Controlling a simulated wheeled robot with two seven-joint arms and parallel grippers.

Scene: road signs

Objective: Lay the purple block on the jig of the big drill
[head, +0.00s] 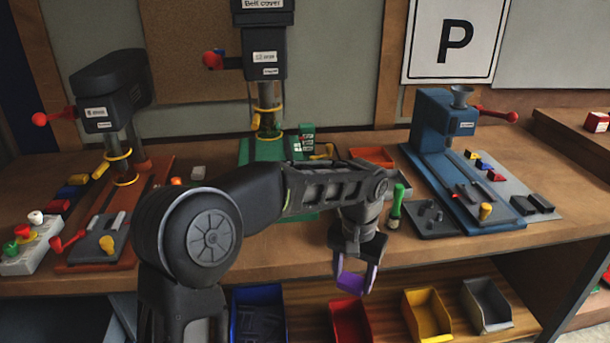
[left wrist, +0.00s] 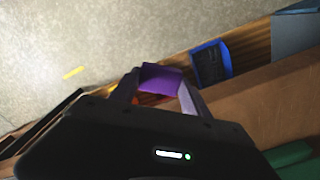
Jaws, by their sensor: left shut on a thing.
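My left gripper (head: 356,277) is shut on the purple block (head: 351,283) and holds it in front of the bench edge, above the lower shelf. The block also shows between the fingers in the left wrist view (left wrist: 160,79). The big drill (head: 264,60), labelled "Belt cover", stands at the back middle of the bench on a green base (head: 258,150). My left arm crosses in front of that base, so its jig is mostly hidden. My right gripper is in neither view.
A smaller drill (head: 110,100) on a red-brown base stands at left, a blue machine (head: 440,130) at right. A brush with a green handle (head: 397,200) stands near the gripper. Blue (head: 258,293), red, yellow (head: 427,315) and grey bins sit on the lower shelf.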

